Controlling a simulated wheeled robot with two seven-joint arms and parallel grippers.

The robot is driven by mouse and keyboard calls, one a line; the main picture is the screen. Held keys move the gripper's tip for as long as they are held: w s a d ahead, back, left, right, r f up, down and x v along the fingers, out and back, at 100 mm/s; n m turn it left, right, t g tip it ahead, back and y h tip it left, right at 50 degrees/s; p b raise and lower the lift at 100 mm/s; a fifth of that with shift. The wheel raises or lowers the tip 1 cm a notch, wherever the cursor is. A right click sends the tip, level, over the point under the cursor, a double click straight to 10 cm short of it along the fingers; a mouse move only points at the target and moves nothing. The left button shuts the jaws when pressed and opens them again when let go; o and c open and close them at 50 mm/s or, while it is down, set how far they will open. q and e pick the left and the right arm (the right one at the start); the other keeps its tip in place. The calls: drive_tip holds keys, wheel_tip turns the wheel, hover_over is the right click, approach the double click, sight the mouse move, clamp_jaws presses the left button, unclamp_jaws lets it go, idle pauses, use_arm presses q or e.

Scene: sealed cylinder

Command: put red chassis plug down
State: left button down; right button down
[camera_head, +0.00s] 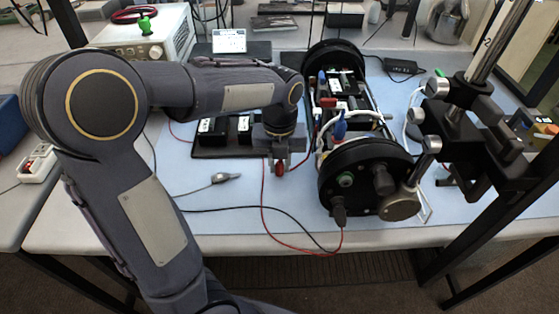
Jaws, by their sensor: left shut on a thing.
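My left gripper (280,158) points down over the blue mat, left of the open black cylinder assembly. It is shut on the red chassis plug (280,169), whose red tip shows below the fingers. A red wire (264,208) hangs from about there and runs down to the right across the mat. Whether the plug touches the mat I cannot tell. The cylinder chassis (352,125) lies with its dark round end cap (362,178) toward me. A black connector (339,215) sits at the cap's lower edge. My right gripper is not in view.
A metal clamp stand (467,130) rises right of the cylinder. Black battery-like boxes (213,130) lie behind my left gripper. A grey probe (222,178) with a cable lies on the mat (190,190). A power supply (145,38) stands back left. The front mat is mostly clear.

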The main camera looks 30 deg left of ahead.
use_arm(q)
drive_tip(key=c, duration=1.3)
unclamp_jaws()
